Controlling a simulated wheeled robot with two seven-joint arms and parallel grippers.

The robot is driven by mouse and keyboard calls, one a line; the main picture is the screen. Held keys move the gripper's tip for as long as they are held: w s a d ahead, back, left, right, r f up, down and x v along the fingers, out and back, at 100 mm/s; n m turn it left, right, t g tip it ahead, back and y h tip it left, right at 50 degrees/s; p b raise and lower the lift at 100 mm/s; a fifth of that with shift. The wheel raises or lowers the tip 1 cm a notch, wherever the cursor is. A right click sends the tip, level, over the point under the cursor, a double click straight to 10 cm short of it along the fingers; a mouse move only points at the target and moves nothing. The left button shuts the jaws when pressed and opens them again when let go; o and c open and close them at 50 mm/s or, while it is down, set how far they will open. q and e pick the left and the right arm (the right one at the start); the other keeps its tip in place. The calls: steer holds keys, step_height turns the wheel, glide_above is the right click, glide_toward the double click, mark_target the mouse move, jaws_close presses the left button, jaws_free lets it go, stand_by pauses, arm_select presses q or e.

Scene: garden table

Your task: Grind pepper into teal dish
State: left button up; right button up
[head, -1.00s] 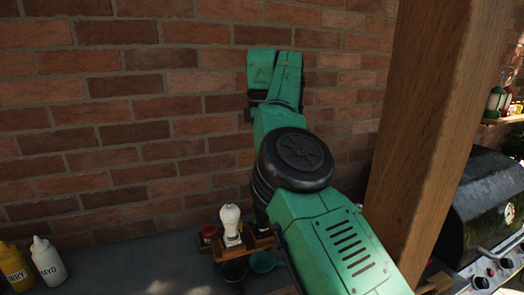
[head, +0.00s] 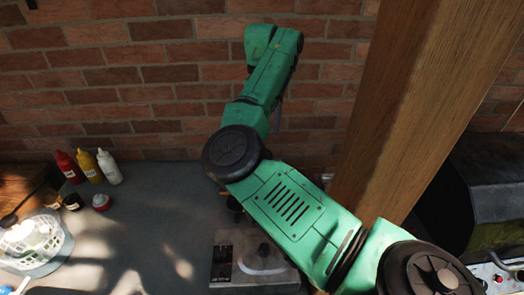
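Neither the teal dish nor a pepper mill can be made out; my green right arm crosses the middle of the head view and covers part of the counter (head: 150,235). Its elbow hangs over the back of the counter, and its upper part stands in front of the brick wall. A small dark object (head: 235,206) shows just below the elbow, mostly hidden, and I cannot tell what it is. My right gripper is hidden, and my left gripper is out of the picture.
A white basket (head: 38,240) is front left. A metal appliance (head: 228,275) sits below my arm. A wooden post (head: 415,100) and grill (head: 495,180) are at right.

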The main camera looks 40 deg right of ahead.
step_height(320, 180, down, 5)
steer(key=shift+w+r+p, duration=0.1)
steer(key=shift+w+p, duration=0.05)
steer(key=shift+p, duration=0.2)
steer(key=f, duration=0.2)
steer(key=f+p, duration=0.1)
steer(key=s+d+f, duration=0.1)
steer(key=f, duration=0.1)
steer(key=shift+s+f, duration=0.1)
steer(key=shift+f, duration=0.25)
steer(key=shift+w+a+f, duration=0.15)
steer(key=shift+w+a, duration=0.1)
steer(key=shift+c, duration=0.3)
steer(key=c, duration=0.5)
steer(key=shift+d, duration=0.1)
steer(key=c, duration=0.8)
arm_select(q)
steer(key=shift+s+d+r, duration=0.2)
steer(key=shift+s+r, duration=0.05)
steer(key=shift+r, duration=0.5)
arm_select(e)
steer(key=shift+n, duration=0.3)
arm_select(q)
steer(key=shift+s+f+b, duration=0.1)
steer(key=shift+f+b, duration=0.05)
steer(key=shift+b, duration=0.25)
